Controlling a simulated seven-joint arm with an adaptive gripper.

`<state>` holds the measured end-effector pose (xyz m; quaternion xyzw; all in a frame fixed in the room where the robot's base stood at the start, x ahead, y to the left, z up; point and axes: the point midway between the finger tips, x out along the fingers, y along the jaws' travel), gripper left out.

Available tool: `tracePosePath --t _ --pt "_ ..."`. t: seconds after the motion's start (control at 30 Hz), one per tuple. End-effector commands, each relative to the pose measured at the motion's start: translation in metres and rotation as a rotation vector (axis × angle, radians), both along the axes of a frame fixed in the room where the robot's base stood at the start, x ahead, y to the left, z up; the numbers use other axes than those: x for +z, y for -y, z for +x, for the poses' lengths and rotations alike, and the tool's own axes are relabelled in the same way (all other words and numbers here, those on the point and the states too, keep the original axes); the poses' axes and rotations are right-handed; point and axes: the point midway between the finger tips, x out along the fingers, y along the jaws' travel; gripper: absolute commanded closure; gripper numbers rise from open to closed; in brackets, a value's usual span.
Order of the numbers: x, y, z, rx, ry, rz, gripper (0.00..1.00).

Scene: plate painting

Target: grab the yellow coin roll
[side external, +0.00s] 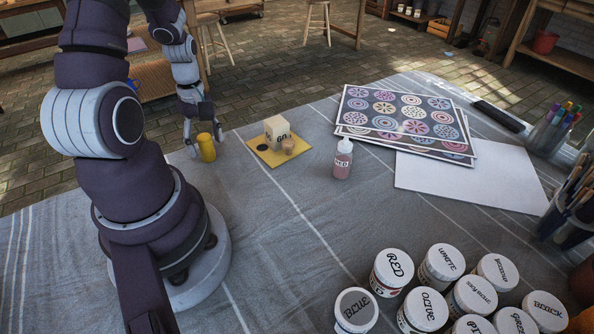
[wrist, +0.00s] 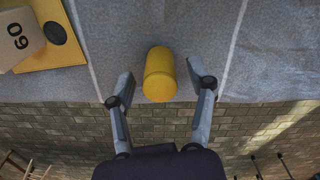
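The yellow coin roll (side external: 206,147) is a small upright cylinder on the grey cloth near the table's far edge, close to my arm. In the wrist view the yellow coin roll (wrist: 160,75) lies between and just ahead of my two fingers. My gripper (side external: 202,136) is right at the coin roll in the side view. In the wrist view my gripper (wrist: 163,88) is open, with a visible gap between each finger and the roll.
A red paint bottle (side external: 343,159) is further right. Paint jars (side external: 392,272) fill the front right. The table edge is close behind the roll.

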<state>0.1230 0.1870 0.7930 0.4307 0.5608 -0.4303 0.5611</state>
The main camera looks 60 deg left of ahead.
Motion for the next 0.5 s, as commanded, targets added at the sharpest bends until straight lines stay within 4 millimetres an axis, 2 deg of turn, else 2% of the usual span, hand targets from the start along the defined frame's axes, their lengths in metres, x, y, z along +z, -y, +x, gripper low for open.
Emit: tracePosePath --t 0.07,0.37,0.5 --pt "0.0001 0.0000 0.0001 0.000 0.000 0.000 0.59" --pt "0.0003 0.0000 0.0001 -0.001 0.000 0.000 0.98" --pt "0.0004 -0.0001 0.0002 -0.001 0.000 0.000 1.00"
